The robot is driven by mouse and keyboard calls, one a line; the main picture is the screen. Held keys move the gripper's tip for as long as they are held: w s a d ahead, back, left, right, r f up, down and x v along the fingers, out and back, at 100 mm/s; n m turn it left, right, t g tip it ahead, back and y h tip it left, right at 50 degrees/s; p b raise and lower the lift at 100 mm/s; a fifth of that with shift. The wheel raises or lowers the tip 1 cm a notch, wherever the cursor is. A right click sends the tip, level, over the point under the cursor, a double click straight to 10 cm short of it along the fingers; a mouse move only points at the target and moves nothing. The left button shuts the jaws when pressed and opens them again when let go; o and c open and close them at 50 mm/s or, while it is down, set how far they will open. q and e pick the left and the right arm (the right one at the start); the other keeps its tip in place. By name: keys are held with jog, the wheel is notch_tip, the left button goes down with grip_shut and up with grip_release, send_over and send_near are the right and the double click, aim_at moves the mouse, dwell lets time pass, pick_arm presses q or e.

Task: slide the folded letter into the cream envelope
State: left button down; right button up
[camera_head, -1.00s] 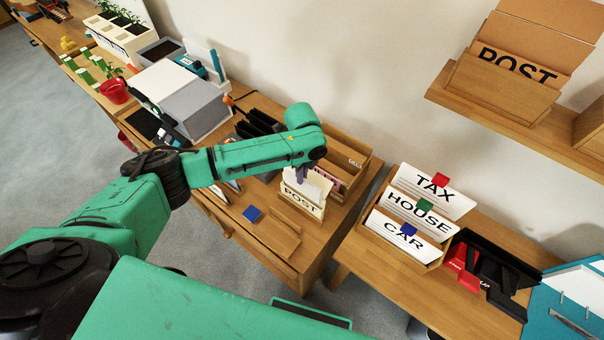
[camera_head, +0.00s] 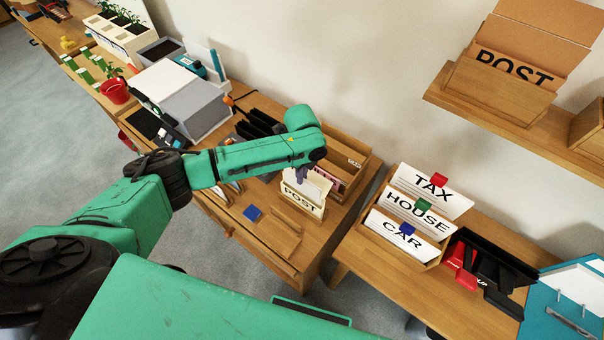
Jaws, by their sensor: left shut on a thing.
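A cream envelope (camera_head: 301,205) marked POST stands upright on the desk, under my left arm's wrist. The white folded letter (camera_head: 313,184) shows at the envelope's top, partly hidden behind my gripper. My left gripper (camera_head: 302,176) points down at the envelope's mouth and is shut on the letter. I cannot tell how deep the letter sits in the envelope. My right gripper is not in view.
A wooden box (camera_head: 345,165) stands just behind the envelope. A rack with TAX, HOUSE and CAR cards (camera_head: 405,225) stands to the right. A wooden shelf (camera_head: 510,125) hangs at upper right.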

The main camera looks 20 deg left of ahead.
pick_arm(q)
jog(key=shift+f+b, duration=0.9)
jog(key=shift+f, duration=0.4)
dwell(0.4)
jog(key=c, duration=0.9)
grip_release()
jog(key=o, duration=0.5)
notch_tip(320, 180, up, 3)
jog(key=p, duration=0.3)
jog(key=shift+r, duration=2.6)
jog(key=shift+f, duration=0.1)
